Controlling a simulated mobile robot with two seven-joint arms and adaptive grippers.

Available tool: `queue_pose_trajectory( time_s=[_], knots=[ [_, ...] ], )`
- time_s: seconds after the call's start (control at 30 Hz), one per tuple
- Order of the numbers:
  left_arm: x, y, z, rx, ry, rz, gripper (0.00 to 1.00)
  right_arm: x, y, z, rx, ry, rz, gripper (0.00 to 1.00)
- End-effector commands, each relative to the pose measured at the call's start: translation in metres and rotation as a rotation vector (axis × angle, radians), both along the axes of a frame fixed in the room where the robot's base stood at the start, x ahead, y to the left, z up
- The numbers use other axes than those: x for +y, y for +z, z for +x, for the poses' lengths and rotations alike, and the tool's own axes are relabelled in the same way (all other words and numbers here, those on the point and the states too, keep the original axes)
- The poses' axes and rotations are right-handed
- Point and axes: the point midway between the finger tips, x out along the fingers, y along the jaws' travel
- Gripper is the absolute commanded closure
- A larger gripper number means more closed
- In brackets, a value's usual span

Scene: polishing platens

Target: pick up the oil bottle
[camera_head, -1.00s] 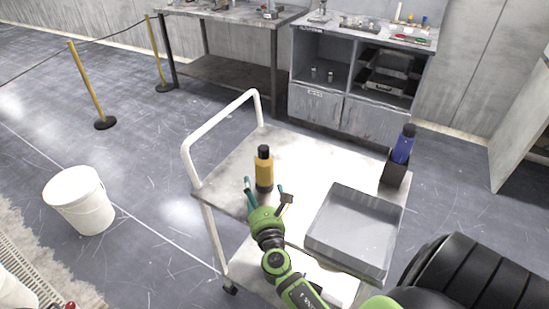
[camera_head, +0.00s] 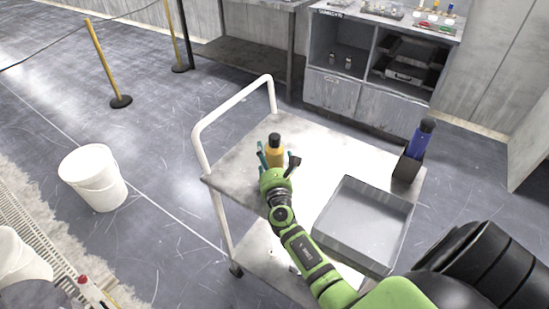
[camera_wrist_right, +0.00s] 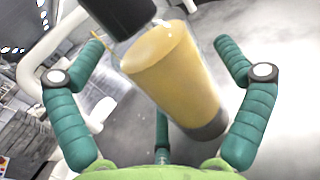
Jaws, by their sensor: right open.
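The oil bottle (camera_head: 274,152) is amber with a black cap and stands upright on the cart's top near its left end. My right gripper (camera_head: 278,163) reaches over the cart to it. In the right wrist view the bottle (camera_wrist_right: 175,72) fills the space between the spread green fingers of the gripper (camera_wrist_right: 165,95). The fingers are open on both sides of it, with gaps showing. The lower part of the bottle is hidden behind the gripper in the head view. My left gripper is not in view.
The cart (camera_head: 325,150) has a white handle (camera_head: 235,112) at its left. A grey tray (camera_head: 375,205) lies on its right part, with a blue bottle (camera_head: 420,138) in a dark holder behind. A white bucket (camera_head: 93,178) stands on the floor at left.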

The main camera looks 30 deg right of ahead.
Motion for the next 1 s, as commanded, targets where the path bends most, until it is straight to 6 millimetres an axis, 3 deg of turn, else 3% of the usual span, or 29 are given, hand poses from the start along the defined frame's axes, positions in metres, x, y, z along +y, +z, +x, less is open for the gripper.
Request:
queue_pose_trajectory(
  time_s=[0.03, 0.2, 0.27, 0.3, 0.67, 0.9, 1.0],
  knots=[
    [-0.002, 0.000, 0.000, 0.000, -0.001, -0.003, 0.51, 0.000, 0.000, 0.000, 0.000, 0.000, 0.000, 0.04],
    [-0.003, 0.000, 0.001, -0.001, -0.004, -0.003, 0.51, 0.000, 0.000, 0.000, 0.000, 0.000, 0.000, 0.69],
    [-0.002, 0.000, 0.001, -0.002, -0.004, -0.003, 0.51, 0.000, 0.000, 0.000, 0.000, 0.000, 0.000, 0.69],
    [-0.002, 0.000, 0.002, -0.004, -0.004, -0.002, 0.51, 0.000, 0.001, 0.000, -0.003, 0.000, -0.001, 0.76],
    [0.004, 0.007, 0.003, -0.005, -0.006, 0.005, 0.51, 0.001, 0.011, 0.000, -0.004, 0.000, 0.001, 0.77],
    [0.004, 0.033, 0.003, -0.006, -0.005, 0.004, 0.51, 0.001, 0.052, 0.000, -0.007, 0.000, 0.002, 0.77],
    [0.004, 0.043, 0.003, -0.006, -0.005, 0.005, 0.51, -0.012, 0.061, -0.022, -0.001, -0.002, 0.000, 0.77]
  ],
)
